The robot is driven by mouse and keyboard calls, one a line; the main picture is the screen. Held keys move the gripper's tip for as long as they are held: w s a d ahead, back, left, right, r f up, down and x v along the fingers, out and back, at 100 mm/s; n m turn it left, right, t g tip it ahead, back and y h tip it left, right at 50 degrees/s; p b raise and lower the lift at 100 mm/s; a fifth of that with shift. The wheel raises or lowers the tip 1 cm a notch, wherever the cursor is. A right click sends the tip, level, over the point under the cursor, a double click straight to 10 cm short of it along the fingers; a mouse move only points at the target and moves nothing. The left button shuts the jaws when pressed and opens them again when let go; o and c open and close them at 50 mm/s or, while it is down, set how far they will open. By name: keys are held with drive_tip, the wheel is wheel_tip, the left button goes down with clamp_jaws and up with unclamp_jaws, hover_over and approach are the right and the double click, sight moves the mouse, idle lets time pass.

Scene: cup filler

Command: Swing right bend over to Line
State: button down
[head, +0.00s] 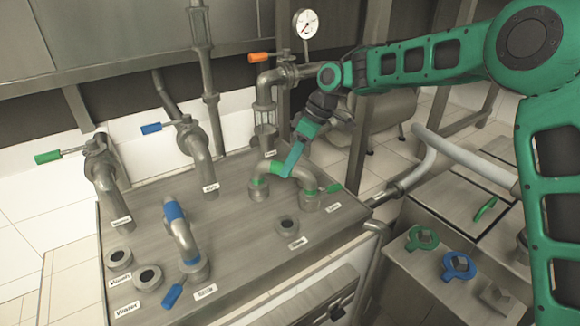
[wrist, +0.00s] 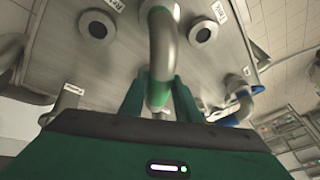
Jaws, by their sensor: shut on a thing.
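The right bend, a grey U-shaped pipe with green bands (head: 275,168), arches between two sockets at the right of the metal deck. Its left end stands at one socket and its right end at another socket with a green lever (head: 333,188). In the wrist view the bend (wrist: 162,45) runs up between the two fingers (wrist: 158,98), at a green band. Small labels lie by the sockets, but I cannot read for sure which one says Line. The gripper partly hides the bend.
A blue-banded bend (head: 182,236) stands at the deck's left, with a blue lever (head: 172,295). An open socket (head: 286,226) lies in front of the green bend. Upright pipes with valves and a gauge (head: 306,24) stand behind. A side bench (head: 450,285) holds green and blue wrenches.

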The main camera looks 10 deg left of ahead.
drive_tip(key=shift+w+d, duration=0.15)
drive_tip(key=shift+w, duration=0.1)
drive_tip(key=c, duration=1.3)
unclamp_jaws()
drive_tip(key=shift+c, duration=0.2)
drive_tip(key=v, duration=1)
drive_tip(key=shift+d+r, duration=0.15)
drive_tip(key=shift+r, duration=0.15)
drive_tip(key=shift+w, duration=0.1)
